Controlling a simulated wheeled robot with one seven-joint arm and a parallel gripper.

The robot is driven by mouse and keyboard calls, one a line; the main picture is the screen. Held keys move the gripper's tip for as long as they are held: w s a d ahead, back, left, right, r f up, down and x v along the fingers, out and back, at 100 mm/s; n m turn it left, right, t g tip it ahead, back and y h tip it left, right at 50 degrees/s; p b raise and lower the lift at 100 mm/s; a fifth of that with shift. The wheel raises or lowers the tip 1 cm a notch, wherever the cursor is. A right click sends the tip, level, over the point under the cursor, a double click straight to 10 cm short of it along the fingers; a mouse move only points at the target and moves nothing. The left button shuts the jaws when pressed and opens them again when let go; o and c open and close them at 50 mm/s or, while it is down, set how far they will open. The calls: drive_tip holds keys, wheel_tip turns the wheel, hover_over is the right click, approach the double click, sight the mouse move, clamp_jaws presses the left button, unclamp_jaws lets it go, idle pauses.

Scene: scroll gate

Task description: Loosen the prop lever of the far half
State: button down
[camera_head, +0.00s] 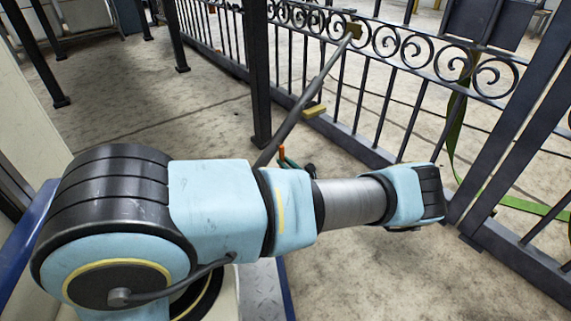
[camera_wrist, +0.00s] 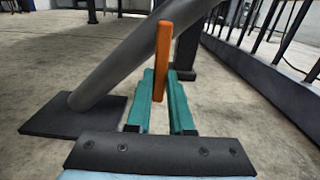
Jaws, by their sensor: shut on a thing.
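The orange prop lever (camera_wrist: 163,45) stands upright in the middle of the wrist view, beside the slanted dark grey prop pole (camera_wrist: 135,52). My gripper (camera_wrist: 161,84) has its two green fingers on either side of the lever's lower part and is shut on it. The pole's foot is at a flat dark plate (camera_wrist: 70,117) on the floor. In the head view the pole (camera_head: 306,98) leans up to a yellow bracket (camera_head: 352,31) on the gate half (camera_head: 385,70). Only a bit of the orange lever (camera_head: 281,153) shows there; my arm hides the pole's foot.
A yellow block (camera_head: 314,110) sits low by the pole. A green strap (camera_head: 455,125) hangs at the right and runs along the floor. Open concrete floor (camera_head: 130,110) lies at the left.

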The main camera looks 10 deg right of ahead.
drive_tip(key=shift+d, duration=0.15)
drive_tip(key=w+d+r+n+p, duration=0.2)
drive_tip(key=d+r+n+p, duration=0.2)
drive_tip(key=n, duration=1.1)
drive_tip(key=shift+d+r+n+p, duration=0.25)
drive_tip(key=shift+d+n+p, duration=0.15)
drive_tip(key=shift+p, duration=0.25)
drive_tip(key=shift+w, duration=0.1)
drive_tip(key=c, duration=0.8)
unclamp_jaws()
drive_tip(key=shift+a, duration=0.1)
drive_tip(key=p+v, duration=0.2)
drive_tip(key=v, duration=0.8)
drive_tip(key=shift+s+p, duration=0.35)
drive_tip(key=shift+p, duration=0.05)
drive_tip(key=shift+r, duration=0.1)
